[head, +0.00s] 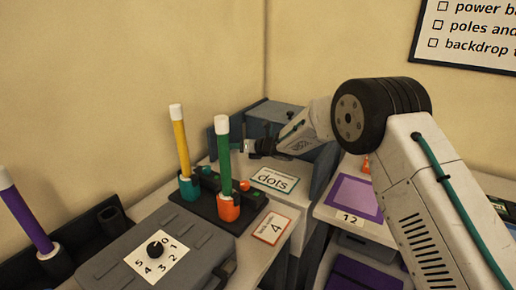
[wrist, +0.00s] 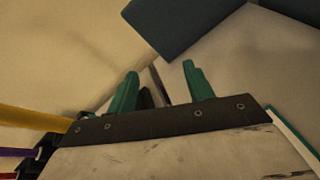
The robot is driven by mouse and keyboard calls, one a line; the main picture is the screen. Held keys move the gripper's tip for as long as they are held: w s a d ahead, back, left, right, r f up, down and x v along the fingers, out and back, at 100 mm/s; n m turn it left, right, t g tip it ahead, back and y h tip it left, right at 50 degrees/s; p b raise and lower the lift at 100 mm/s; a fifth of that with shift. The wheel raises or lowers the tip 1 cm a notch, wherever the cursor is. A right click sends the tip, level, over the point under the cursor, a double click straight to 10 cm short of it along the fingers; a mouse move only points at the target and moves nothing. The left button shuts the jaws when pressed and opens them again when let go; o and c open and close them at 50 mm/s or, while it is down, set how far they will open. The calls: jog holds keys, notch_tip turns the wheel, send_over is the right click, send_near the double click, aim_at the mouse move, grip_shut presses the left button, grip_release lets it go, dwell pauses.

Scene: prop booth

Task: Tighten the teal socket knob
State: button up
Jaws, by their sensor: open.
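The teal socket (head: 190,187) stands on a black base and holds an upright yellow pole (head: 180,140). A small teal patch at its far right side may be its knob, but it is too small to tell. My gripper (head: 240,148) is behind and to the right of the teal socket, beyond the green pole, apart from the socket. The yellow pole (wrist: 30,118) shows at the left edge there; the teal socket is not visible in that view.
An orange socket (head: 229,207) with a green pole (head: 223,155) stands right beside the teal one. A blue-grey box (head: 275,112) is close behind my gripper. A grey case with a numbered dial (head: 157,258) is in front. A "dots" card (head: 275,179) lies to the right.

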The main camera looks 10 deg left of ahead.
jog(key=w+d+f+m+t+h, duration=0.1)
jog(key=w+d+m+t+h, duration=0.2)
jog(key=m, duration=0.9)
jog(key=shift+w+d+f+h, duration=0.35)
jog(key=shift+d+h, duration=0.95)
jog(key=shift+d, duration=0.2)
